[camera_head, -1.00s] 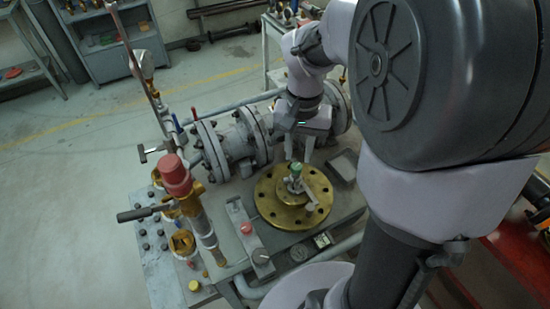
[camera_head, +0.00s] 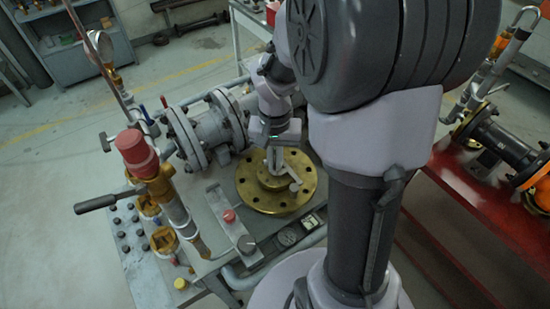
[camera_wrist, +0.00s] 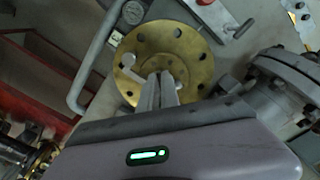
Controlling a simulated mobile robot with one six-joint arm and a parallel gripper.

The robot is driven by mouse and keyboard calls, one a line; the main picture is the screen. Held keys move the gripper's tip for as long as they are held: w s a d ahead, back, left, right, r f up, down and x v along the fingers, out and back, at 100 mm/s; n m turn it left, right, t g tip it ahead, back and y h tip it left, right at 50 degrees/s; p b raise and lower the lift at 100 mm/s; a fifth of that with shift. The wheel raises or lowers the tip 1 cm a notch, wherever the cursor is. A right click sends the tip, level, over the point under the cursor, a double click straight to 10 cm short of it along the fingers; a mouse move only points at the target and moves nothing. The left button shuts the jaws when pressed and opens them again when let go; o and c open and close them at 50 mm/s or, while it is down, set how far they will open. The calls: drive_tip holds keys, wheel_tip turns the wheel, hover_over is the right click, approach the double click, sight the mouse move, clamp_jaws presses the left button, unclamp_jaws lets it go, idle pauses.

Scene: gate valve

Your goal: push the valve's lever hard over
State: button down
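The valve is a round brass flange (camera_head: 255,195) with a ring of holes, on the grey bench. Its short pale lever (camera_head: 295,183) points to the right and front in the head view. In the wrist view the lever (camera_wrist: 128,61) sticks out left over the flange (camera_wrist: 182,42). My gripper (camera_head: 275,172) points down over the middle of the flange. In the wrist view my gripper's fingers (camera_wrist: 160,78) lie close together, with nothing visible between them. They hide the stem top and the lever's inner end. I cannot tell whether they touch the lever.
A grey flanged pipe (camera_head: 205,130) lies behind the flange. A grey box with a red button (camera_head: 230,215) stands to its left, a gauge (camera_head: 287,236) in front. A red-capped brass valve (camera_head: 138,150) rises farther left. A red bench (camera_head: 455,195) is at right.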

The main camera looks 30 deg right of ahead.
drive_tip(key=shift+w+a+m, duration=0.1)
drive_tip(key=shift+a+m, duration=0.05)
drive_tip(key=shift+m, duration=0.35)
drive_tip(key=c, duration=1.6)
unclamp_jaws()
drive_tip(key=shift+r, duration=0.1)
wheel_tip(320, 180, up, 17)
drive_tip(key=p, duration=0.7)
drive_tip(key=shift+r, duration=0.15)
